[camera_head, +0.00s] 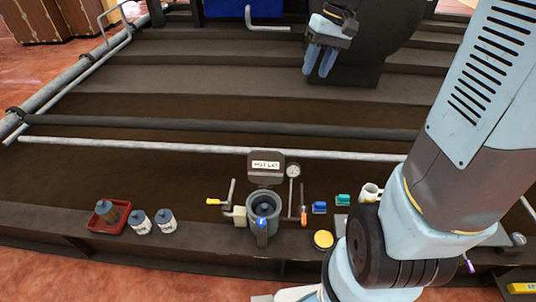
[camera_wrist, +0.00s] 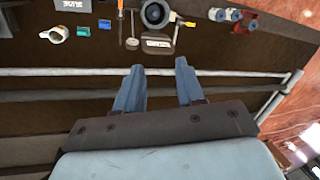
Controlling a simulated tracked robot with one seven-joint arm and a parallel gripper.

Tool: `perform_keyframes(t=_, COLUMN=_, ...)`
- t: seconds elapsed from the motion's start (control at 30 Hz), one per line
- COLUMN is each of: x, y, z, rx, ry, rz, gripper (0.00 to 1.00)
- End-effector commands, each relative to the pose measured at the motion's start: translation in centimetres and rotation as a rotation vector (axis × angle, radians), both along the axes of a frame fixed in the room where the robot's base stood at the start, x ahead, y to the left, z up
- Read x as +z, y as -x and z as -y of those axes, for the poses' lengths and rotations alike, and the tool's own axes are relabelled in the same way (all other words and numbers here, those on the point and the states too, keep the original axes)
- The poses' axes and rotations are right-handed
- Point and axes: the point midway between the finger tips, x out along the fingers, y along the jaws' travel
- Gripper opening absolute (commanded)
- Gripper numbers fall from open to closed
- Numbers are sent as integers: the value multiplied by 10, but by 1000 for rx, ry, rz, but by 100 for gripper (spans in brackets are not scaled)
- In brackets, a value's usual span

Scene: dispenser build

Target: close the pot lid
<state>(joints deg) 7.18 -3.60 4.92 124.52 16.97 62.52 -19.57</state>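The pot (camera_head: 263,208) is a grey round vessel with an open mouth on the near bench. Its dark lid (camera_head: 265,173), with a white label, stands raised behind the mouth, so the pot is open. In the wrist view the pot (camera_wrist: 156,13) is at the top, with the labelled lid (camera_wrist: 157,49) just below it. My gripper (camera_head: 317,71) is near the top of the head view, well beyond the pot and lid and touching neither. In the wrist view its two blue fingers (camera_wrist: 158,72) are apart with nothing between them.
A light pipe rail (camera_head: 180,146) runs across behind the lid. A gauge (camera_head: 293,171) and an orange-handled tool (camera_head: 304,214) stand right of the pot; a yellow-handled lever (camera_head: 222,201) is left. White bottles, a red tray (camera_head: 92,224) and a mug (camera_head: 369,192) sit farther out.

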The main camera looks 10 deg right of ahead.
Motion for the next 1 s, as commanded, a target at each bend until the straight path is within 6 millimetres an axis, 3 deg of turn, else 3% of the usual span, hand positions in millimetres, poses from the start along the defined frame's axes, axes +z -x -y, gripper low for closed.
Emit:
perform_keyframes(t=0.5, x=-92, y=-91, z=-9, rx=82, ry=-246, rz=-217, gripper=38)
perform_keyframes(t=1.0, x=-208, y=-155, z=-15, rx=119, ry=-551, rz=-355, gripper=38)
